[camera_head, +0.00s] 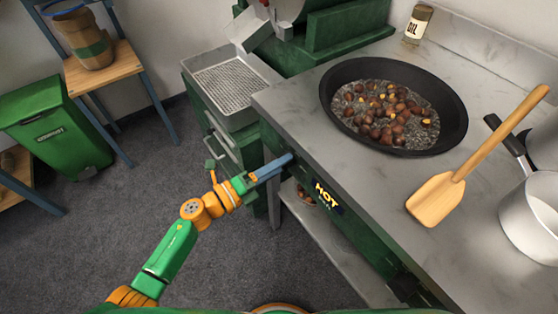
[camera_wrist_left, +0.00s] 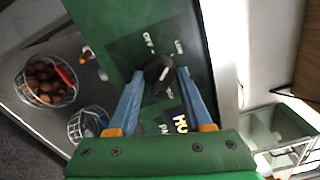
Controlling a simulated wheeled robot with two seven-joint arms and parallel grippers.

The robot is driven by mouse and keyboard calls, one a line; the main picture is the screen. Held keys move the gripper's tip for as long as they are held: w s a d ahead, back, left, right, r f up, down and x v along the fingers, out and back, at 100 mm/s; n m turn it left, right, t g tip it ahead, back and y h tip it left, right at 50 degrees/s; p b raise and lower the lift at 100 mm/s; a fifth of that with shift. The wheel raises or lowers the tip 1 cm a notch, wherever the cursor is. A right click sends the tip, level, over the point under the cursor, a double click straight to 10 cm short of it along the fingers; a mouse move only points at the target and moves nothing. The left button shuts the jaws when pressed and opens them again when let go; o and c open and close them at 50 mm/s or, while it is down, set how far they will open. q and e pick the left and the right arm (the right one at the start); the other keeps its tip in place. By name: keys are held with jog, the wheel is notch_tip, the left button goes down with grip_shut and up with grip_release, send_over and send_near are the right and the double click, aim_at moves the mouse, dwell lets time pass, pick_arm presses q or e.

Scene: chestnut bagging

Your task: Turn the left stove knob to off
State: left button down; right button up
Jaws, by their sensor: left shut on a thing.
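My right gripper is not in view.
A black pan (camera_head: 459,108) of chestnuts sits on the steel counter (camera_head: 300,98). A wooden spatula (camera_head: 437,200), a pot (camera_head: 533,215) and an oil jar (camera_head: 417,24) are also on it. Wire baskets (camera_wrist_left: 48,82) stand on the lower shelf. A green bin (camera_head: 40,130) stands far left.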

pick_arm(q)
jog(key=n+p, duration=0.2)
jog(key=n, duration=0.6)
jog(key=shift+r+n+p, duration=0.15)
jog(key=shift+n+p, duration=0.2)
jog(key=shift+n, duration=0.35)
jog(key=shift+c, duration=1.6)
grip_release()
jog(key=v, duration=0.7)
